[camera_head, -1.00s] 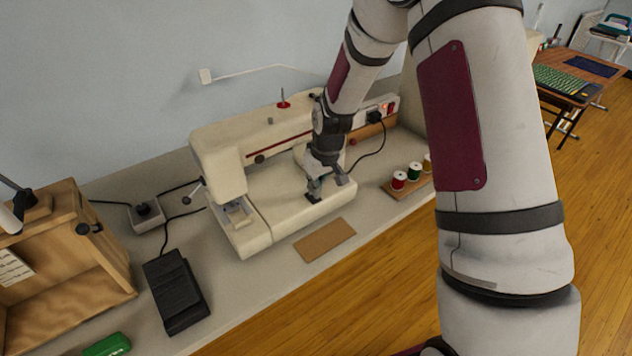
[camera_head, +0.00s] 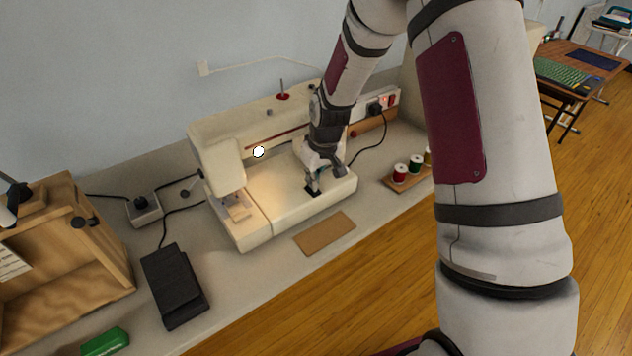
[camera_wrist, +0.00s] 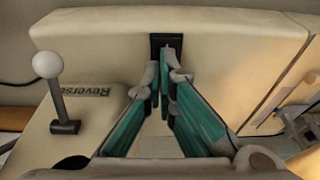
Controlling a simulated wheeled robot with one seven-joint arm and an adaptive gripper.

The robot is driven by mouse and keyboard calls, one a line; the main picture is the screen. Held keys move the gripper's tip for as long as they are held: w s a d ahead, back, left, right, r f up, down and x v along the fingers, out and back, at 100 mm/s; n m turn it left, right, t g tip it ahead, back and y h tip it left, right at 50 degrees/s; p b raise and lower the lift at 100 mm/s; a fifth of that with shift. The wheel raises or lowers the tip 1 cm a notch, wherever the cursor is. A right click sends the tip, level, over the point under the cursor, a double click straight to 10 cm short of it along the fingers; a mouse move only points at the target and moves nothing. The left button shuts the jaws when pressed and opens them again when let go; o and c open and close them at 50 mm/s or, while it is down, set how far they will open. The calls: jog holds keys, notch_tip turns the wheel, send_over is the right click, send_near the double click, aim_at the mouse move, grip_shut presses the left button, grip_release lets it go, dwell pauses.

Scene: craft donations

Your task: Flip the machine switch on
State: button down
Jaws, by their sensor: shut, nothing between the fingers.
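The cream sewing machine (camera_head: 290,207) stands on the worktop with a lit white lamp (camera_head: 258,152) on its front. The machine switch is a small black plate (camera_head: 311,191) on the base; it also shows in the wrist view (camera_wrist: 158,40). My gripper (camera_head: 316,187) is shut and empty, pointing down with its tips at the switch. In the wrist view the fingertips (camera_wrist: 168,68) overlap the switch's lower part, so its rocker is mostly hidden. I cannot tell whether they touch it.
A lever with a white ball knob (camera_wrist: 47,64), beside the word "Reverse", stands left of my fingers in the wrist view. A black pedal (camera_head: 174,284), a brown board (camera_head: 325,233) and thread spools (camera_head: 400,173) lie around the machine. A wooden box (camera_head: 60,250) stands at left.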

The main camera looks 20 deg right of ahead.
dwell(0.3)
jog(key=p+v, duration=0.1)
jog(key=v, duration=0.1)
jog(key=p+v, duration=0.1)
jog(key=v, duration=0.1)
jog(key=shift+w+a+r, duration=0.15)
jog(key=shift+w, duration=0.05)
jog(key=s+d+r, duration=0.1)
jog(key=s+r, duration=0.3)
jog(key=r, duration=0.4)
jog(key=shift+s+d+r, duration=0.15)
jog(key=shift+d+r, duration=0.15)
jog(key=shift+r, duration=0.05)
jog(key=s+r+m+h, duration=0.1)
jog(key=s+r, duration=1.2)
jog(key=s+r+m+t, duration=0.1)
jog(key=s+r, duration=0.3)
jog(key=s, duration=1.2)
jog(key=shift+s+m+t, duration=0.15)
jog(key=shift+m+t, duration=0.25)
jog(key=shift+m, duration=0.4)
